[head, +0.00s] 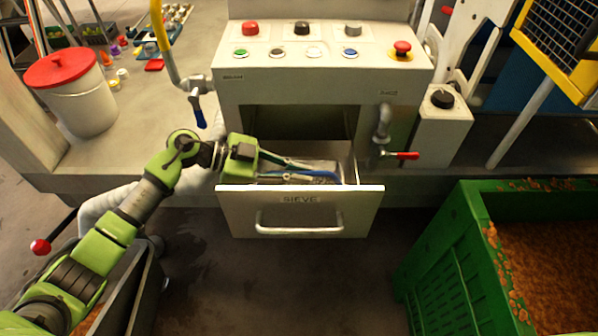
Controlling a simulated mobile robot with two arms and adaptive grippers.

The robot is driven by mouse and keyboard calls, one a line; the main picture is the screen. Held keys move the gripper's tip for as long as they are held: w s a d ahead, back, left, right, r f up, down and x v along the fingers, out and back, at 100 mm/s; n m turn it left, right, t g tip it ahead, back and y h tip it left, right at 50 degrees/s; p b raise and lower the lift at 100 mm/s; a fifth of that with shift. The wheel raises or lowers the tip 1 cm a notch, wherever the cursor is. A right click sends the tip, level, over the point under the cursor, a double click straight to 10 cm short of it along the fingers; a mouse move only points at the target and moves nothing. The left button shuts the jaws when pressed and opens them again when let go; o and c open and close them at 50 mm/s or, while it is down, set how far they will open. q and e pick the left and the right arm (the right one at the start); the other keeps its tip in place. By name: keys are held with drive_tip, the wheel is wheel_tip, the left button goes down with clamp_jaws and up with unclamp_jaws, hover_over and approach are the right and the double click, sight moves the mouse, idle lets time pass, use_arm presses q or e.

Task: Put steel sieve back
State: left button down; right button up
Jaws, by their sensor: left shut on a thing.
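The drawer (234,205) marked SIEVE is pulled open below the control box, with a bar handle on its front. My left gripper (328,172) reaches into the drawer from the left, just behind its front panel. Its fingers are shut on a grey metallic piece, the steel sieve (322,163), of which only a small part shows. The fingers and the drawer front hide the rest, so I cannot tell whether it touches the drawer floor. My right gripper is not in view.
A control box (300,85) with several buttons stands above the drawer. A red-handled tap (402,155) is right of the opening. A green crate (450,262) of orange-brown pulp stands at the lower right. A white bucket (82,105) with a red lid is at left.

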use_arm(q)
drive_tip(key=c, duration=2.1)
unclamp_jaws()
drive_tip(key=shift+f, duration=0.1)
drive_tip(key=shift+c, duration=0.2)
drive_tip(key=shift+r, duration=0.2)
drive_tip(key=p+v, duration=0.5)
drive_tip(key=v, duration=0.5)
drive_tip(key=shift+a+r, duration=0.15)
drive_tip(key=shift+a, duration=0.2)
drive_tip(key=shift+s+a+r, duration=0.1)
drive_tip(key=shift+a+r, duration=0.05)
drive_tip(key=shift+a, duration=0.45)
